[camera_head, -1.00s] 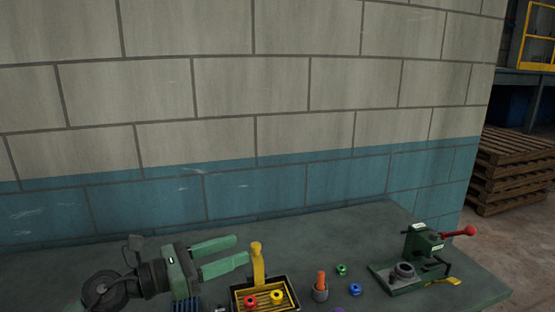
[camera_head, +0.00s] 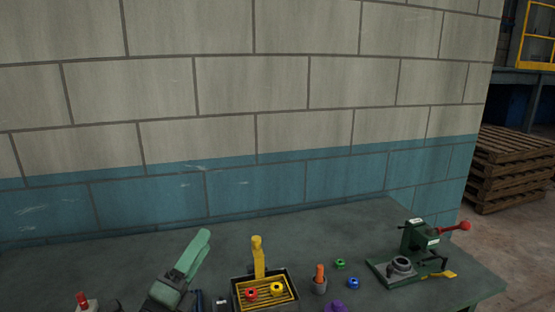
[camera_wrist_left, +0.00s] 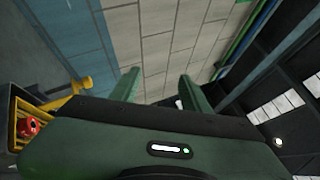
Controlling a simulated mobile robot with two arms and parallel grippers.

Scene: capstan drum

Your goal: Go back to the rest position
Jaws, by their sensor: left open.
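My left gripper (camera_head: 198,250) is in the lower left of the head view, above the table and left of the yellow-lined tray. Its green fingers point up and away and overlap in this view. In the left wrist view the two green fingers (camera_wrist_left: 162,88) stand apart with nothing between them, facing the wall. My right gripper is not in view.
The tray (camera_head: 234,295) holds a red and a yellow ring; a yellow post (camera_head: 258,258) stands behind it. The wall (camera_head: 220,90) stands behind.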

